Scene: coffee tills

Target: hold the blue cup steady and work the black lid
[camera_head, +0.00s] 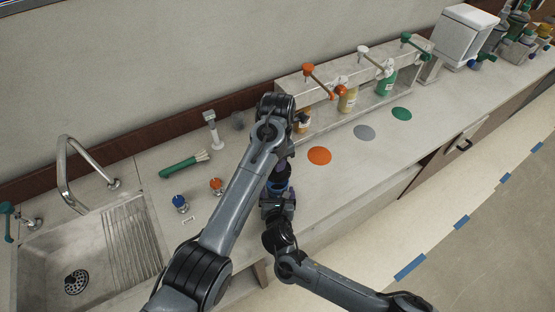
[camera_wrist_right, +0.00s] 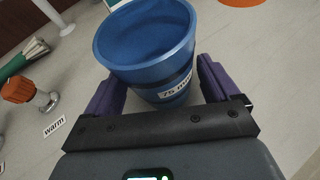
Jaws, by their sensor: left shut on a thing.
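The blue cup (camera_wrist_right: 150,45) stands upright and uncovered in the right wrist view, with a dark band and a white label low on its side. In the head view the cup (camera_head: 277,186) is partly hidden between my two grippers. My right gripper (camera_wrist_right: 163,95) has its purple fingers apart on either side of the cup; a gap shows at the right finger. My left gripper (camera_head: 281,167) is above the cup in the head view, shut on a dark thing that seems to be the black lid; the arm and shadow hide its outline.
Orange (camera_head: 319,156), grey (camera_head: 364,132) and green (camera_head: 401,114) discs lie on the counter to the right. Pump bottles stand behind them. A sink (camera_head: 75,262), blue knob (camera_head: 180,203), orange knob (camera_head: 216,186) and green-handled brush (camera_head: 184,165) are left. The right counter is mostly clear.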

